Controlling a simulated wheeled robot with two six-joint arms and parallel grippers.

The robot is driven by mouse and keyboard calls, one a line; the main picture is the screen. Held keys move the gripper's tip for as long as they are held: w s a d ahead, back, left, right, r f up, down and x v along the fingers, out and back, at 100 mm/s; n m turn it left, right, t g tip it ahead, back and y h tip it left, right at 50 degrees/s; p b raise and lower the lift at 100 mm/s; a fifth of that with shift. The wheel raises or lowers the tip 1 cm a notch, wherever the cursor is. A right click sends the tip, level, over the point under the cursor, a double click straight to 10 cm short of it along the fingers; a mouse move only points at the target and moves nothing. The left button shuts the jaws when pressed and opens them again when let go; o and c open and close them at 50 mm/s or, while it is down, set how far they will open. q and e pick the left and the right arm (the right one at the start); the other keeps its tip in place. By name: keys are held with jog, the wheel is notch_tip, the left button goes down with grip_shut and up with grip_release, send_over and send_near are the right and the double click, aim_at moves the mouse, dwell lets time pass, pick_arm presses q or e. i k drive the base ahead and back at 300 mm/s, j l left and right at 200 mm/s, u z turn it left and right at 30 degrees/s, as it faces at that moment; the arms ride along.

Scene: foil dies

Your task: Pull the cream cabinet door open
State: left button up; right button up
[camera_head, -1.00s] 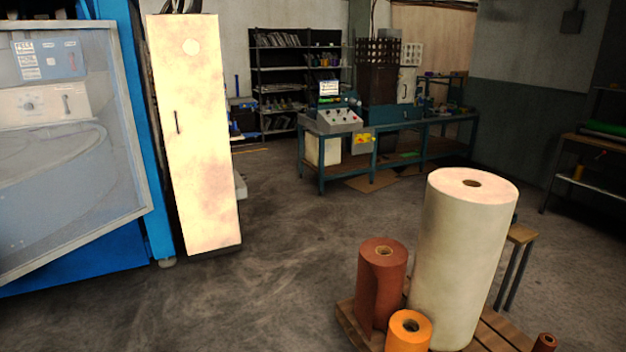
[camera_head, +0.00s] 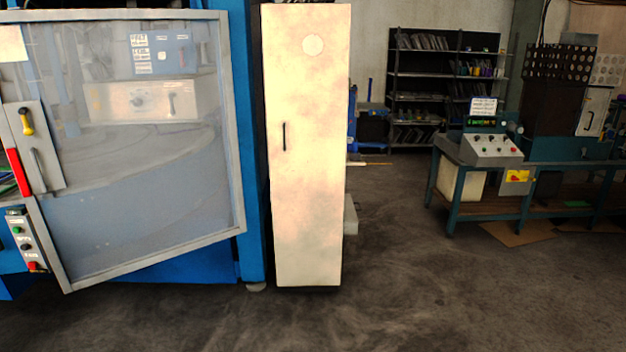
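The cream cabinet door (camera_head: 312,205) is tall and narrow and stands upright, a little left of the middle. It looks closed. A short dark vertical handle (camera_head: 284,136) sits near its left edge, about halfway up. Neither of my grippers is in the view.
A blue machine (camera_head: 252,150) with a large grey-framed clear panel (camera_head: 140,190) stands directly left of the cabinet. A workbench (camera_head: 470,205) with a control box (camera_head: 490,148) and a dark shelf (camera_head: 440,75) are at right and back. The floor (camera_head: 400,300) in front is clear.

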aim_at(306, 46)
jog(key=i+j+u, duration=0.1)
jog(key=i, duration=0.4)
jog(key=i+j+u, duration=0.1)
jog(key=i, duration=0.4)
jog(key=i+j+u, duration=0.1)
jog(key=i, duration=0.4)
jog(key=j, duration=0.1)
